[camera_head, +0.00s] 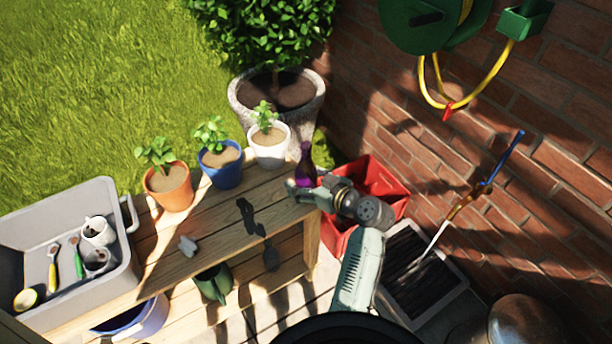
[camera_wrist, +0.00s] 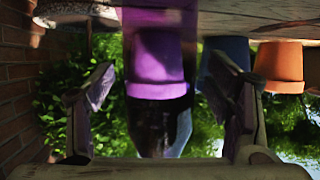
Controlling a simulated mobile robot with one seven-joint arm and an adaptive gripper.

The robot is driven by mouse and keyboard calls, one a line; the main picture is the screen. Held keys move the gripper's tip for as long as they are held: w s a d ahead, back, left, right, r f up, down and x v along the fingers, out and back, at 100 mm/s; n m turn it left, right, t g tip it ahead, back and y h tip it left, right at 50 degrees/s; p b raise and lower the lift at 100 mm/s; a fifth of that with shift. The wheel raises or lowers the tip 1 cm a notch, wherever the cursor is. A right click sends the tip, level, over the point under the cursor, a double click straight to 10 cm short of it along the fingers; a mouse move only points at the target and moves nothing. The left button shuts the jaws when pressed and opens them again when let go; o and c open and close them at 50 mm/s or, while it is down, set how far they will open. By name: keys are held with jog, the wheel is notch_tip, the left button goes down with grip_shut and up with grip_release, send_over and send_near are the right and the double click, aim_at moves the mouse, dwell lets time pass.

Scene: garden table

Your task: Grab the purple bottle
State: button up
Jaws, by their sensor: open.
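The purple bottle (camera_head: 306,165) stands upright at the right end of the wooden table (camera_head: 190,247), close to the white pot. My gripper (camera_head: 300,189) is at that table end, right at the bottle in the head view, with its fingers partly hidden there. In the wrist view, which looks upside down, the bottle (camera_wrist: 158,62) shows between the two spread fingers of my gripper (camera_wrist: 161,85). Gaps show on both sides of it, so the fingers look apart from it. Its narrower part looks dark.
White (camera_head: 269,146), blue (camera_head: 221,168) and orange (camera_head: 170,187) plant pots stand in a row left of the bottle. A grey tub (camera_head: 62,303) with tools is at the left. A red crate (camera_head: 380,176) and brick wall (camera_head: 480,150) are at the right.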

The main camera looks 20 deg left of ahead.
jog(key=shift+c, duration=0.5)
jog(key=c, duration=1.3)
